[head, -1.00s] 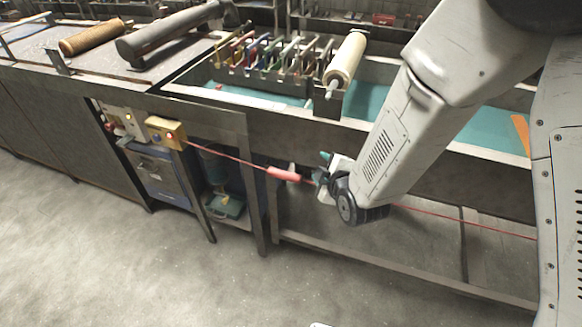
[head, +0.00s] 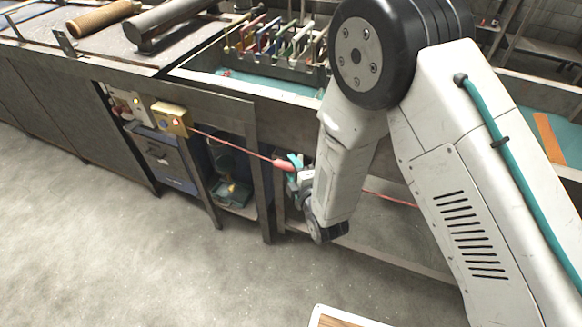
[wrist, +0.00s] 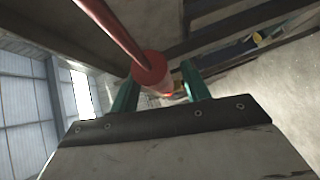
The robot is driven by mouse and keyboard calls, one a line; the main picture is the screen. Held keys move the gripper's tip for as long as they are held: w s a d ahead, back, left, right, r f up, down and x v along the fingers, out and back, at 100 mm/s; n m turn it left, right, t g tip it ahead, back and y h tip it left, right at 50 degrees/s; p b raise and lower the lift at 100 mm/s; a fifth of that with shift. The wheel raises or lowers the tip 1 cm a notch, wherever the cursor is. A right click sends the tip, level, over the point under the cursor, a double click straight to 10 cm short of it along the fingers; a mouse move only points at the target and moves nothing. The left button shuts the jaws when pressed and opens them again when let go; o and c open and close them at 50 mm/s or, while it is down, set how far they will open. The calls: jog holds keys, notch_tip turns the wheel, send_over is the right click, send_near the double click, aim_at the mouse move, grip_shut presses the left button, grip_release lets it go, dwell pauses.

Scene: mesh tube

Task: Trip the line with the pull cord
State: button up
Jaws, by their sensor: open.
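A thin red pull cord (head: 232,145) runs from a yellow switch box (head: 172,119) along the front of the bench to the right, passing behind my arm. A thicker red handle (head: 283,164) sits on the cord. My gripper (head: 294,163) is at the handle in the head view, partly hidden by my own arm. In the wrist view my gripper (wrist: 158,92) has its two green fingers apart, with the red handle (wrist: 151,72) between or just in front of them. I cannot tell whether either finger touches it.
The bench's steel legs (head: 260,190) stand close to the cord. A blue cabinet (head: 168,165) and a green machine (head: 232,192) are below it. A board with a pale rim (head: 318,311) is at the bottom edge. Open concrete floor (head: 100,240) lies in front.

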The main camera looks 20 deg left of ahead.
jog(key=shift+w+a, duration=0.35)
jog(key=shift+a, duration=0.05)
grip_shut()
jog(key=s, duration=0.5)
jog(key=shift+a+f, duration=0.1)
jog(key=shift+a, duration=0.1)
grip_release()
jog(key=v, duration=0.8)
